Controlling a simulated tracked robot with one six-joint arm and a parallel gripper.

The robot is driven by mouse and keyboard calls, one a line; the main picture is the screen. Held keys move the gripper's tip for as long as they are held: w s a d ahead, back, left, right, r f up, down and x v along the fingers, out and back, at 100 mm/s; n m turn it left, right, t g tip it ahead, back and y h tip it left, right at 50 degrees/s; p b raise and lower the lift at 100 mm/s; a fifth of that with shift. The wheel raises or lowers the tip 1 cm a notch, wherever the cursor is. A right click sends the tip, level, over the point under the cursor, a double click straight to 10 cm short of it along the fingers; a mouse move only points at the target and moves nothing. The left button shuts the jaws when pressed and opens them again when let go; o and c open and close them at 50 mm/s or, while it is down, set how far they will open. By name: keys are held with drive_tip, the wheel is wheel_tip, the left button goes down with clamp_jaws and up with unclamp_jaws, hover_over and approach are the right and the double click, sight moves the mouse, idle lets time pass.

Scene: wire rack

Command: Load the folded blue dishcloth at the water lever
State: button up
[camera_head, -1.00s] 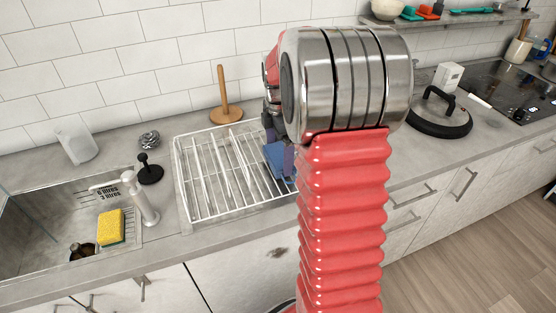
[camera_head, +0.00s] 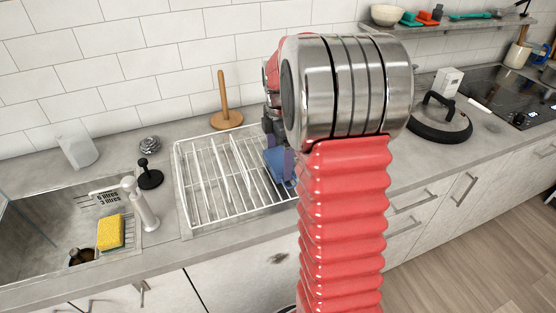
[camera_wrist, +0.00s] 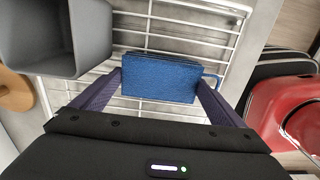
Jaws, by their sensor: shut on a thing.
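The folded blue dishcloth (camera_head: 277,165) is at the right end of the white wire rack (camera_head: 186,205), partly hidden behind my arm. In the wrist view the dishcloth (camera_wrist: 160,77) lies between the two purple fingers of my gripper (camera_wrist: 158,88), which is shut on it, with rack wires behind it. I cannot tell whether the cloth touches the rack. The white water lever (camera_head: 143,207) stands by the sink, left of the rack, beside a label reading 6 litres and 3 litres (camera_head: 108,197).
A grey container (camera_wrist: 85,40) is close left of the cloth in the wrist view. A wooden holder (camera_head: 225,110) stands behind the rack. A black plunger-like item (camera_head: 150,176) and a yellow sponge (camera_head: 111,232) are left of it. A black-rimmed lid (camera_head: 440,118) lies to the right.

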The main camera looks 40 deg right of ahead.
sight(279, 159)
wheel_tip(279, 159, up, 10)
idle(0.5)
drive_tip(key=shift+s+f, duration=0.15)
drive_tip(key=shift+s, duration=0.05)
idle(0.6)
